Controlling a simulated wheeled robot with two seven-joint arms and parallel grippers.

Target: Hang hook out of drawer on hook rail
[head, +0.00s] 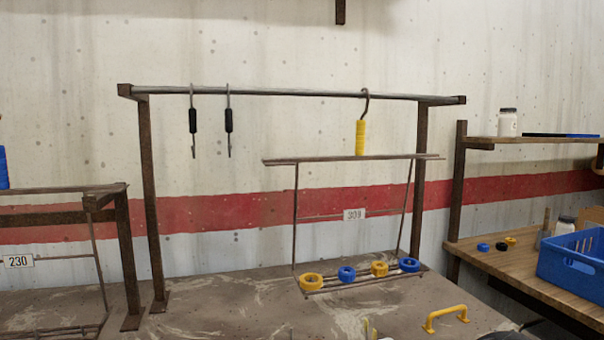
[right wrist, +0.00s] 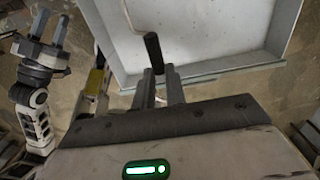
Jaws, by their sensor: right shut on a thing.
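The hook rail (head: 290,92) is a grey horizontal bar on rusty posts. Two black-handled hooks (head: 193,121) (head: 228,121) hang toward its left, and a yellow-handled hook (head: 361,136) hangs right of the middle. The handle overlaps the pale interior of an open drawer (right wrist: 215,30) in that view. My left gripper (right wrist: 48,28) shows there too, fingers apart and empty. Neither gripper shows in the head view.
A wire rack labelled 309 (head: 354,215) stands below the rail, bearing yellow and blue rings. A yellow handle (head: 446,318) sits on the worktop. At right, a wooden shelf holds a blue crate (head: 572,262). The rail's left-middle stretch is free.

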